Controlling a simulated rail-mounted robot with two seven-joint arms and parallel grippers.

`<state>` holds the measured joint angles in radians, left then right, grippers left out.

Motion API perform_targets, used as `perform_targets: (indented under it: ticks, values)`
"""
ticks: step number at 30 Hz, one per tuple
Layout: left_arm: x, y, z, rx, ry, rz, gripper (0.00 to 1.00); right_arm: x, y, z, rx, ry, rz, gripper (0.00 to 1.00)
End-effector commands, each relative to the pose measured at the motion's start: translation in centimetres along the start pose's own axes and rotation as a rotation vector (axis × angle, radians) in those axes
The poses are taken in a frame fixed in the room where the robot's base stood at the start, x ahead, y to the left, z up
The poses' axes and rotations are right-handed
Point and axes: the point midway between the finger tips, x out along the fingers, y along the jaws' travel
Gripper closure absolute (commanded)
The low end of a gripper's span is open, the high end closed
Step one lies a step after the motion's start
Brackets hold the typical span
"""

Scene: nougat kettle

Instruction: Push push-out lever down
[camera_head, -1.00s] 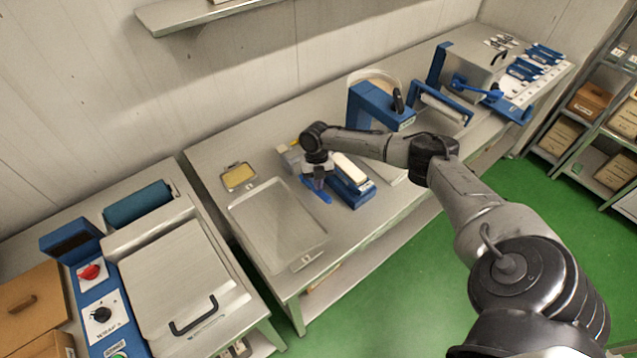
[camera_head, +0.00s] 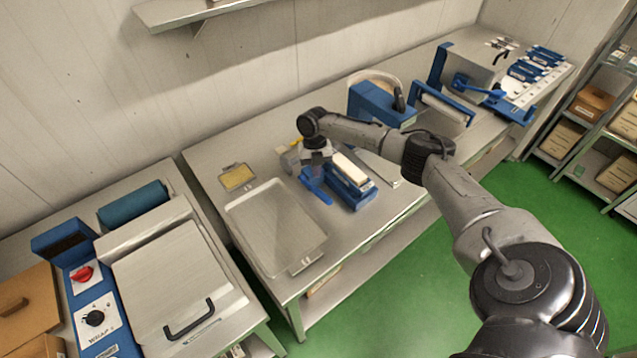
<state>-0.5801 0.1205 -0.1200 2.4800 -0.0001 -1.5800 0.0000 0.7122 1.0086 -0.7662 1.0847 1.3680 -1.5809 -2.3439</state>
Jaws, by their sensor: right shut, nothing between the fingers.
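A blue press-like device (camera_head: 362,191) with a cream block (camera_head: 350,168) on top stands on the middle steel table. A blue lever-like bar (camera_head: 318,192) slants at its left side; I take it for the push-out lever. My right gripper (camera_head: 316,170) points down over the upper end of this bar. It is shut with nothing held. The fingertips are small and partly merge with the blue part, so I cannot tell whether they touch it. My left gripper is out of view.
A steel tray (camera_head: 232,212) lies left of the device, with a small yellow-filled tray (camera_head: 238,177) behind it. A blue machine (camera_head: 378,104) stands behind to the right. A blue-panelled wrapping machine (camera_head: 98,310) is at the front left. Green floor lies in front.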

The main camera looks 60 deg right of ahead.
Motion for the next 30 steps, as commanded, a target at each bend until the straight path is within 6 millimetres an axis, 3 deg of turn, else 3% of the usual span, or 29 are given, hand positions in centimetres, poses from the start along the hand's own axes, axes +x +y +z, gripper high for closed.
perform_targets:
  ticks: [9, 16, 22, 30]
  values:
    - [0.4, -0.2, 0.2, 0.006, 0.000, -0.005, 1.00, -6.3, 0.0, 0.1, 0.000, -0.004, 0.003, 1.00]
    - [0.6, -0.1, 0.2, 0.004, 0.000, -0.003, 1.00, -10.1, 0.0, 0.0, 0.000, -0.003, 0.003, 1.00]
    - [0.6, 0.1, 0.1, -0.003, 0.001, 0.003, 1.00, -11.9, 0.0, 0.0, 0.000, -0.001, 0.002, 1.00]
    - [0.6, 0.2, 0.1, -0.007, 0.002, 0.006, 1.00, -12.5, 0.0, 0.0, 0.000, 0.000, 0.001, 1.00]
